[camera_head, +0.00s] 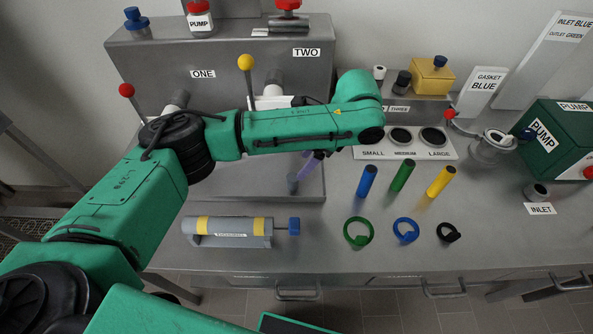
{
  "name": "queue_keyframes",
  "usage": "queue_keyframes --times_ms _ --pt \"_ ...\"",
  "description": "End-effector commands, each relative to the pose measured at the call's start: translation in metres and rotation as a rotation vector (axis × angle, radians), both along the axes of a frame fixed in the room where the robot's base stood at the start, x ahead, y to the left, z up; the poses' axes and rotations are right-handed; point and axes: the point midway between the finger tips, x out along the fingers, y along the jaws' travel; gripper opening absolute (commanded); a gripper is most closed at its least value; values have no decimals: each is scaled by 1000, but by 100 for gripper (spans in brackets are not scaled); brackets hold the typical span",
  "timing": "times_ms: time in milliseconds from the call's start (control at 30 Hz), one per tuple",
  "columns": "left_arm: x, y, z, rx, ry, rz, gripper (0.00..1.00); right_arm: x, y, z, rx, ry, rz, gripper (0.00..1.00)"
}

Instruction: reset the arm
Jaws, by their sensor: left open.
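My left arm, green with black joints, comes in from the left and bends back at its far end above the bench. My left gripper (304,172) shows only partly below the forearm, in front of the grey tank unit (150,75). It is open and seems to hold nothing; purple and dark parts show there, and the forearm hides some of it. It is apart from the blue cylinder (366,181) to its right. My right gripper is not in view.
Green (402,176) and yellow (440,181) cylinders stand on the bench. Green (347,236), blue (396,232) and black (440,233) rings lie near the front edge. A grey capsule (228,228) lies left. A yellow-knobbed lever (246,64) rises beside my forearm. A green pump (557,135) stands right.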

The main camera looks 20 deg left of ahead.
Motion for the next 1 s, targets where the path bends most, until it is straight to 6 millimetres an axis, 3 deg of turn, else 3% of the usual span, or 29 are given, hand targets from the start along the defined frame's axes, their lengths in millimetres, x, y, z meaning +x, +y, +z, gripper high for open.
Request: queue_keyframes --times_ms 33,167,700,1000 --pt "1 -4 13 2 -4 -2 71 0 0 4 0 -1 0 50" --pt "1 -11 26 1 0 1 71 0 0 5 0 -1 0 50" --pt "0 -12 30 0 3 1 71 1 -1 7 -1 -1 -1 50" --pt "1 -12 90 1 2 2 71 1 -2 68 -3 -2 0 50"
